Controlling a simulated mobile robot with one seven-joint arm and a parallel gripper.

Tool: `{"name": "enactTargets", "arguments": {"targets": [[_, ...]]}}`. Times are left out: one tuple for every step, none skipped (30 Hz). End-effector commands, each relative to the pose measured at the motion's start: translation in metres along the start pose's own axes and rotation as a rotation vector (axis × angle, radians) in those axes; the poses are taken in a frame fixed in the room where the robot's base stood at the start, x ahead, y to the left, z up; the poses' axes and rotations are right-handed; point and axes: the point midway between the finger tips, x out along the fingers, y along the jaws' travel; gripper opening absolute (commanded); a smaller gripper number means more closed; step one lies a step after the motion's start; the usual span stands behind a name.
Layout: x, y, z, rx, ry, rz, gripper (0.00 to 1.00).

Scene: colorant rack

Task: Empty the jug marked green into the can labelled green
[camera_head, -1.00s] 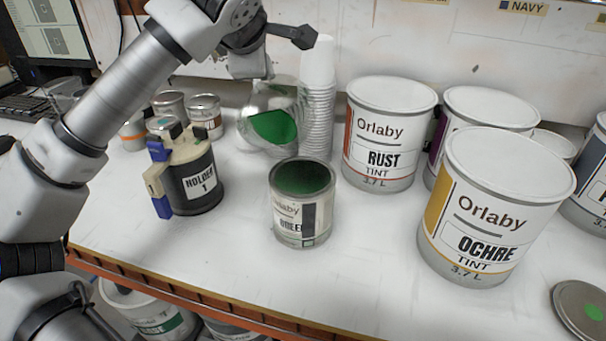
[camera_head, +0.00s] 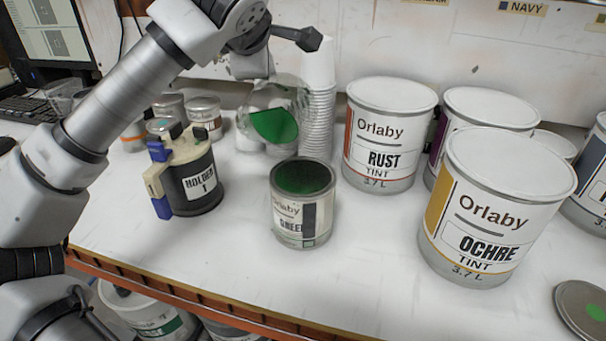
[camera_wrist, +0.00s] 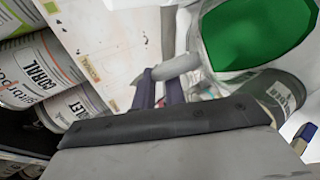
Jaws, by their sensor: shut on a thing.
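The clear jug (camera_head: 290,97) with green liquid (camera_head: 275,126) in it is held tilted in the air, behind and slightly left of the can labelled green (camera_head: 296,222). The can stands upright and open, with dark green inside. My gripper (camera_wrist: 165,88) is shut on the jug; its fingers show in the wrist view, but the exact grip is hard to see. The jug (camera_wrist: 200,50) and its green liquid (camera_wrist: 255,32) fill the upper right there. No stream of liquid shows between jug and can. The jug's marking is not readable.
Holder 1 (camera_head: 198,185) stands left of the can. Rust (camera_head: 383,140) and ochre (camera_head: 480,235) tins stand to the right. A lid with a green dot (camera_head: 585,305) lies front right. The table in front is clear.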

Motion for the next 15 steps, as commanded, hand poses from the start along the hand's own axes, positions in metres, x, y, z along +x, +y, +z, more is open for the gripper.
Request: {"name": "enactTargets", "arguments": {"targets": [[-0.0011,0.0008,0.0001,0.001,0.001,0.006,0.0],[-0.0013,0.001,0.0002,0.002,0.001,0.008,0.0],[-0.0017,0.0011,0.0003,0.003,0.002,0.011,0.0],[-0.002,0.0013,0.0004,0.004,0.003,0.013,0.0],[-0.0023,0.0013,0.0004,0.005,0.003,0.015,0.0],[-0.0027,0.0015,0.0005,0.006,0.004,0.017,0.0],[-0.003,0.0016,0.0006,0.006,0.004,0.019,0.0],[-0.0033,0.0016,0.0007,0.007,0.005,0.021,0.0],[-0.0037,0.0018,0.0009,0.008,0.005,0.024,0.0],[-0.004,0.0019,0.0009,0.009,0.006,0.026,0.0],[-0.0043,0.002,0.001,0.01,0.007,0.028,0.0],[-0.0047,0.0021,0.0012,0.011,0.007,0.031,0.0],[-0.005,0.0023,0.0012,0.012,0.008,0.033,0.0],[-0.0054,0.0024,0.0014,0.012,0.009,0.035,0.0],[-0.0058,0.0026,0.0014,0.013,0.01,0.038,0.0]]}}
